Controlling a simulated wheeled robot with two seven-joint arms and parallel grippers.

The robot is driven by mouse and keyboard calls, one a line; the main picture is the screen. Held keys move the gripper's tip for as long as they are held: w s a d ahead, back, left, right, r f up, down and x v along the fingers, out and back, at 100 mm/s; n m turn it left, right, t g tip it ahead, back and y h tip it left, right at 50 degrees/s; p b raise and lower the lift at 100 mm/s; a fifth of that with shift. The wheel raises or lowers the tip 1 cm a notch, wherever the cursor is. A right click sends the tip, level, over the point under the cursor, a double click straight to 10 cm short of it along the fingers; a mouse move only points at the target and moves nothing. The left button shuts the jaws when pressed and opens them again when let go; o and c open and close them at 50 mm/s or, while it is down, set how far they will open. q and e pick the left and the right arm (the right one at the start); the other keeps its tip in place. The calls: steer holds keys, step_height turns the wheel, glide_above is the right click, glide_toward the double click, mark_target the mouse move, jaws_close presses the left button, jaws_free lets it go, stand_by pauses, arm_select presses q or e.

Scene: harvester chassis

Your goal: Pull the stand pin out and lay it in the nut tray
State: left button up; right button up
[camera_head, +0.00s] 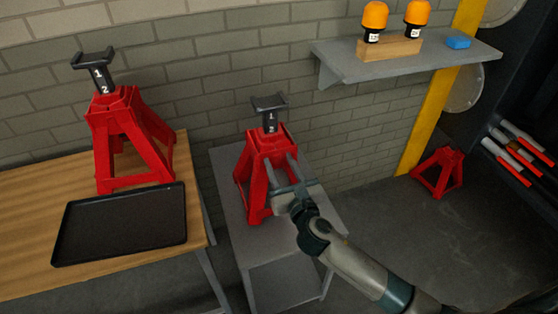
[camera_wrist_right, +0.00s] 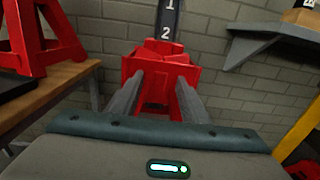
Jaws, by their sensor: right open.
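A red jack stand (camera_head: 258,165) with a black numbered post (camera_head: 268,118) stands upright on the small grey table. My right gripper (camera_head: 281,168) is open at its upper right side, fingers pointing at the stand. In the right wrist view the two fingers (camera_wrist_right: 159,92) stand apart in front of the red collar (camera_wrist_right: 160,62), below the post (camera_wrist_right: 168,20). I cannot make out a pin; it may be hidden or too small. The black tray (camera_head: 122,228), likely the nut tray, looks empty on the wooden table. My left gripper is not in view.
Another red stand (camera_head: 125,140) is behind the tray on the wooden table (camera_head: 25,215). The grey table (camera_head: 236,250) has bare room in front. A wall shelf (camera_head: 415,60) holds two orange-capped bottles and a blue block. A third red stand (camera_head: 438,172) is on the floor.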

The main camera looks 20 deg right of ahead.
steer(key=shift+w, duration=0.35)
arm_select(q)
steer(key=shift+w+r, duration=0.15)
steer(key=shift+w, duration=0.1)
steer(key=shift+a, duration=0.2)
arm_select(e)
steer(key=c, duration=0.9)
jaws_close()
steer(key=shift+s+p, duration=0.45)
steer(key=shift+s, duration=0.85)
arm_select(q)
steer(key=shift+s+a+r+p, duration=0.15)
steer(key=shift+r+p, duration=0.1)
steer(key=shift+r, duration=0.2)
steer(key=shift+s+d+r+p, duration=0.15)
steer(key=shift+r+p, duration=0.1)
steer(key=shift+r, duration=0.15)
arm_select(e)
steer(key=shift+s+d, duration=0.15)
steer(key=shift+s, duration=2.65)
